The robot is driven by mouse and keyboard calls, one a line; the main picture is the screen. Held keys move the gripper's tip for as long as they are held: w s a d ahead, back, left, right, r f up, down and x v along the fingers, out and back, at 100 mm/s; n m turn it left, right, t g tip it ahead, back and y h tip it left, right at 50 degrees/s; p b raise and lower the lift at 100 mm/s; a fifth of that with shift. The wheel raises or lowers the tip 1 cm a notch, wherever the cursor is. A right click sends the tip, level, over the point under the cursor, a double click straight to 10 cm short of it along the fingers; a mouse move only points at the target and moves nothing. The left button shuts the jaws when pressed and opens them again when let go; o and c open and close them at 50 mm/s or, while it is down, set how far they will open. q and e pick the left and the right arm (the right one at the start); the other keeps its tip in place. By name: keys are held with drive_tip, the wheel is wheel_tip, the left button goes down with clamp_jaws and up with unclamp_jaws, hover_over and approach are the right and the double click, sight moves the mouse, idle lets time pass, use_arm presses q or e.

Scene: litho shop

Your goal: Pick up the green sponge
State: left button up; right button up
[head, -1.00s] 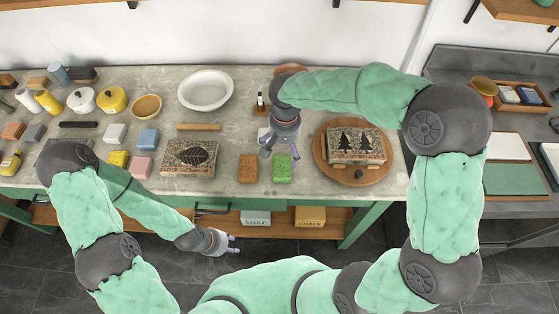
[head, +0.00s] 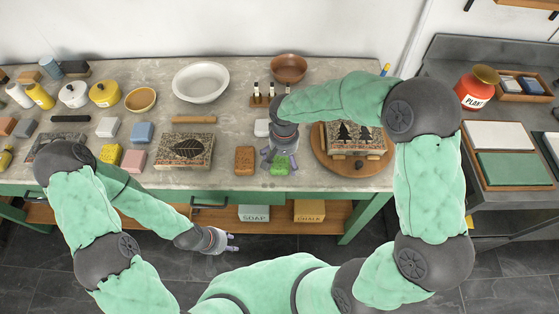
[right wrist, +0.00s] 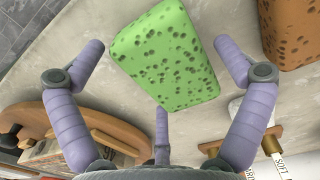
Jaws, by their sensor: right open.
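The green sponge (head: 281,166) lies on the stone counter near its front edge; it also shows large in the right wrist view (right wrist: 165,55). My right gripper (head: 280,158) is open above the sponge, with its fingers spread around it in the right wrist view (right wrist: 160,75); whether they touch it I cannot tell. In the head view the gripper partly covers the sponge. My left gripper (head: 228,242) is empty, held low in front of the counter; its fingers are too small to judge.
An orange-brown sponge (head: 244,160) lies just left of the green one. A round wooden board (head: 325,165) with a tree-printed block (head: 352,140) stands close on the right. A leaf-printed block (head: 185,151) lies further left.

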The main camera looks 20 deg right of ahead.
drive_tip(key=c, duration=0.8)
drive_tip(key=shift+c, duration=0.2)
drive_tip(key=shift+r, duration=0.1)
drive_tip(key=shift+r, duration=0.5)
wheel_tip(320, 180, up, 2)
drive_tip(key=shift+r+p, duration=0.1)
drive_tip(key=shift+p, duration=0.4)
drive_tip(key=s+a+r, duration=0.1)
drive_tip(key=r, duration=0.1)
drive_tip(key=a+r+p, duration=0.1)
drive_tip(key=a+r, duration=0.1)
drive_tip(key=s+a+r+p, duration=0.1)
drive_tip(key=r, duration=0.1)
drive_tip(key=shift+s+a+r, duration=0.2)
drive_tip(key=shift+s+a, duration=0.1)
drive_tip(key=s+a+r+p, duration=0.1)
drive_tip(key=s+a+r, duration=0.2)
drive_tip(key=a, duration=0.4)
drive_tip(key=shift+s+a+r+p, duration=0.25)
drive_tip(key=shift+s+p, duration=0.1)
drive_tip(key=shift+s, duration=0.45)
